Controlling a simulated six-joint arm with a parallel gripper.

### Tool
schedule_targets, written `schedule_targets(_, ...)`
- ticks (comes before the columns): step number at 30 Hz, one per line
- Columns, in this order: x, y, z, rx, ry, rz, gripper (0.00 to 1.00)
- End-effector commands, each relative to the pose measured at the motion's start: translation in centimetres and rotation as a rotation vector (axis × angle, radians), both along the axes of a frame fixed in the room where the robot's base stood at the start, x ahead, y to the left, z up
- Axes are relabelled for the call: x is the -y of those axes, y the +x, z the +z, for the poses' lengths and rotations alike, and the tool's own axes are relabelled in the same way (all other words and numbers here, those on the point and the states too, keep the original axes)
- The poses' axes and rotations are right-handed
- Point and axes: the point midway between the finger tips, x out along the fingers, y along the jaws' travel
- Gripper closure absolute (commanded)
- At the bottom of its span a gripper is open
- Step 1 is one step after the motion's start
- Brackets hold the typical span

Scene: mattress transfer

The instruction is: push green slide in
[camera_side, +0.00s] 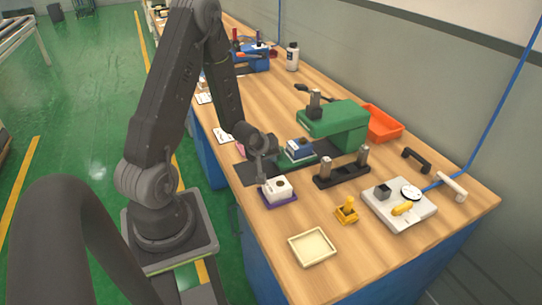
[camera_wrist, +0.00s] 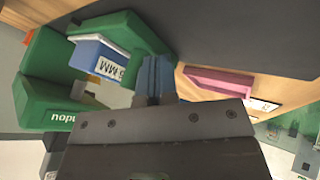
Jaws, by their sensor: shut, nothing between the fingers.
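The green slide (camera_side: 285,157) sticks out at the foot of the green machine (camera_side: 335,118). A blue block with a white top (camera_side: 299,149) sits on it. In the wrist view, the green slide (camera_wrist: 122,28) carries the blue block (camera_wrist: 98,54), whose white label shows. The machine's green body (camera_wrist: 45,85) stands left of it. My gripper (camera_wrist: 156,76) is shut and empty, pointing at the slide area from beside the block. I cannot tell whether the fingers touch the slide. In the side view, my gripper (camera_side: 263,174) hangs low on the slide's near left side.
A white block (camera_side: 277,187) on a purple tray (camera_side: 281,200) stands close to my gripper. A black fixture (camera_side: 342,172) with two posts lies to the right. A pink piece (camera_wrist: 218,84) shows in the wrist view. An orange bin (camera_side: 384,124) is behind the machine.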

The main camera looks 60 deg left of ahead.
Motion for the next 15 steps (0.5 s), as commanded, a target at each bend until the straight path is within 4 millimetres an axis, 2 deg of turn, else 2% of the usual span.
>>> schedule_targets(10,0.0,0.2,0.0,0.0,0.001,-0.001,1.0)
schedule_targets(15,0.0,2.8,0.0,0.002,0.003,-0.005,1.0)
